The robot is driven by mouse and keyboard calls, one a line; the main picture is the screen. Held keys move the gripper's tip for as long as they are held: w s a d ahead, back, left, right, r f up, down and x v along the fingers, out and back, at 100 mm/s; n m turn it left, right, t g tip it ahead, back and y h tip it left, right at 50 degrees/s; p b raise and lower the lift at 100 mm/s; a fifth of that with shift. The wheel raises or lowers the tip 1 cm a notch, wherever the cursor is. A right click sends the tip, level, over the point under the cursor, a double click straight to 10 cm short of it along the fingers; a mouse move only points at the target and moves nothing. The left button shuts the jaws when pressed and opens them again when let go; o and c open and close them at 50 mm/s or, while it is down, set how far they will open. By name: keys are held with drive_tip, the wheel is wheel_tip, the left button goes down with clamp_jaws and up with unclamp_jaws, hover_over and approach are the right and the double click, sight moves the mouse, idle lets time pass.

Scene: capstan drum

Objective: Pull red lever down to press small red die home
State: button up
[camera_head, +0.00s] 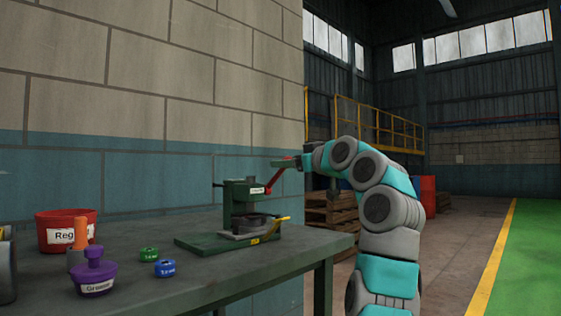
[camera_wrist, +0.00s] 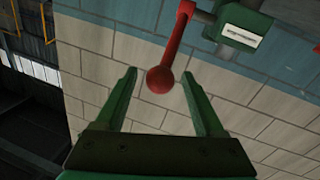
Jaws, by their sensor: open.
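The red lever (camera_head: 276,178) slants up and right from the side of the green press (camera_head: 238,196) on the workbench. In the wrist view the lever (camera_wrist: 176,42) ends in a red ball knob (camera_wrist: 160,80). My gripper (camera_head: 287,162) is at the lever's upper end. In the wrist view my gripper (camera_wrist: 159,75) is open, and the knob appears between its two green fingertips, with gaps on both sides. I cannot tell whether the knob is at fingertip depth. I cannot make out a small red die in the press.
On the green workbench (camera_head: 190,258) stand a red bucket (camera_head: 55,235), a purple pot (camera_head: 95,277), an orange-handled item (camera_head: 79,238), a green ring (camera_head: 148,254) and a blue ring (camera_head: 165,268). A block wall (camera_head: 150,95) stands behind.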

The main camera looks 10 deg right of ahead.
drive_tip(key=shift+p+x, duration=0.3)
drive_tip(key=shift+x, duration=1.5)
clamp_jaws()
